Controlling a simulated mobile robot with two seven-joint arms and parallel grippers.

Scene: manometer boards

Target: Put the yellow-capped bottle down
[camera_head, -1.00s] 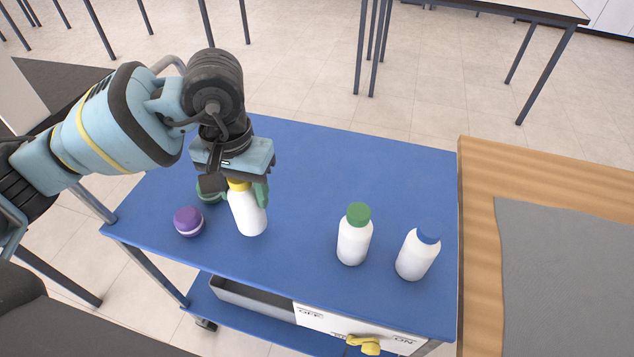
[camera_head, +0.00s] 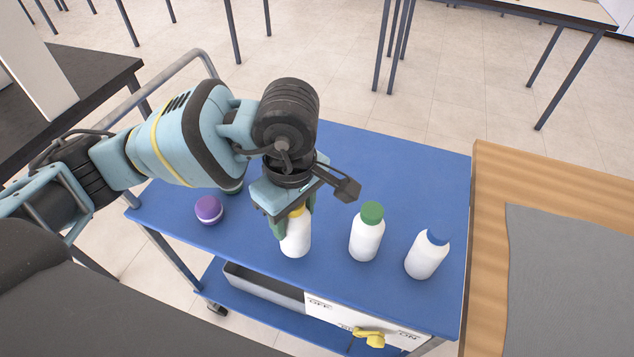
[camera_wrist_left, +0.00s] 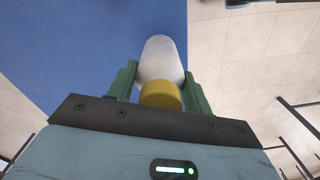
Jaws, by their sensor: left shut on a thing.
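The yellow-capped bottle (camera_head: 296,238) is white and close to upright over the blue cart top, left of the green-capped bottle. My left gripper (camera_head: 292,217) is shut on it near its yellow cap, from above. In the left wrist view, the bottle (camera_wrist_left: 162,62) points away from me between the two green fingers (camera_wrist_left: 160,88), its yellow cap (camera_wrist_left: 160,95) nearest. Whether its base touches the cart top I cannot tell. My right gripper is not in view.
The blue cart top (camera_head: 400,170) holds a green-capped bottle (camera_head: 366,238), a blue-capped bottle (camera_head: 427,257) and a purple-lidded jar (camera_head: 209,210). A wooden table (camera_head: 490,200) with a grey mat adjoins on the right.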

